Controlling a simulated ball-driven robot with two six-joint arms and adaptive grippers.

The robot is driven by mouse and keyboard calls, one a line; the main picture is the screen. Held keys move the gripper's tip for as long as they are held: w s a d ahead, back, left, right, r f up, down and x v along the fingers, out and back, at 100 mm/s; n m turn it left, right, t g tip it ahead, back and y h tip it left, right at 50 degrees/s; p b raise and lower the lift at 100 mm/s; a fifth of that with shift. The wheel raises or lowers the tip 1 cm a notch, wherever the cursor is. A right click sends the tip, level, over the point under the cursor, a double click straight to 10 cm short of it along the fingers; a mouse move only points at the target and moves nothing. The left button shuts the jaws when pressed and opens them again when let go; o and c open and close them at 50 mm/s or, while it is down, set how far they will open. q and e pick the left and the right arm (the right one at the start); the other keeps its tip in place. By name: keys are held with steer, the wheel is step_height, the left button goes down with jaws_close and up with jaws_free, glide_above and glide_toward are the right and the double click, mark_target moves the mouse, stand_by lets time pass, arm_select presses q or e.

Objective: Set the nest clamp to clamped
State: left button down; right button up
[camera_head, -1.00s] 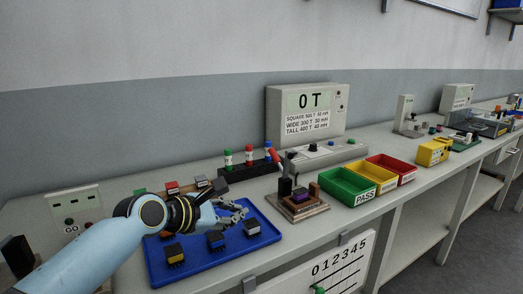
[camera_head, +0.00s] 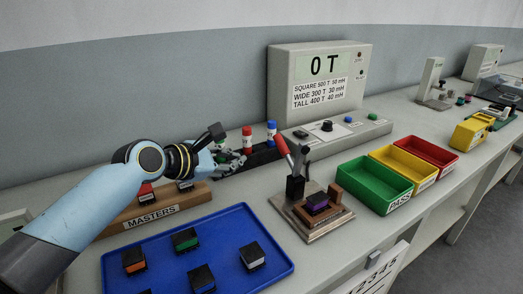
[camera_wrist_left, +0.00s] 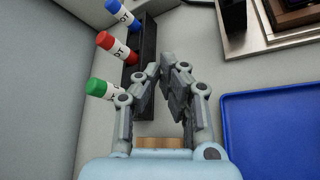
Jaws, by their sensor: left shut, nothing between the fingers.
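My left gripper (camera_head: 240,157) is left of the clamp, near the probe rack, apart from the lever. In the left wrist view its fingers (camera_wrist_left: 166,60) are shut with nothing between them. A corner of the clamp base (camera_wrist_left: 262,40) shows at the upper right there. My right gripper is not in view.
A black rack (camera_head: 262,156) with green, red and blue capped cylinders stands behind my gripper. A blue tray (camera_head: 284,266) with several blocks lies in front. A grey meter (camera_head: 320,80) stands behind, and green (camera_head: 345,190), yellow and red bins stand right.

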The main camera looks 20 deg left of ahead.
mark_target(287, 148)
arm_select(q)
steer(key=b+x, duration=0.2)
steer(key=x, duration=0.8)
steer(key=shift+w+f, duration=0.15)
steer(key=shift+w, duration=0.05)
steer(key=r, duration=0.1)
steer(key=d+r+p, duration=0.1)
steer(key=s+d+r, duration=0.1)
steer(key=shift+r+p, duration=0.25)
steer(key=shift+p, duration=0.05)
steer(key=shift+s+r, duration=0.1)
steer(key=shift+d, duration=0.1)
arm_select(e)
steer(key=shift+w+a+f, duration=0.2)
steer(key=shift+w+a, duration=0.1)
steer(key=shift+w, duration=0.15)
arm_select(q)
steer(key=shift+r+p, duration=0.25)
steer(key=shift+p, duration=0.1)
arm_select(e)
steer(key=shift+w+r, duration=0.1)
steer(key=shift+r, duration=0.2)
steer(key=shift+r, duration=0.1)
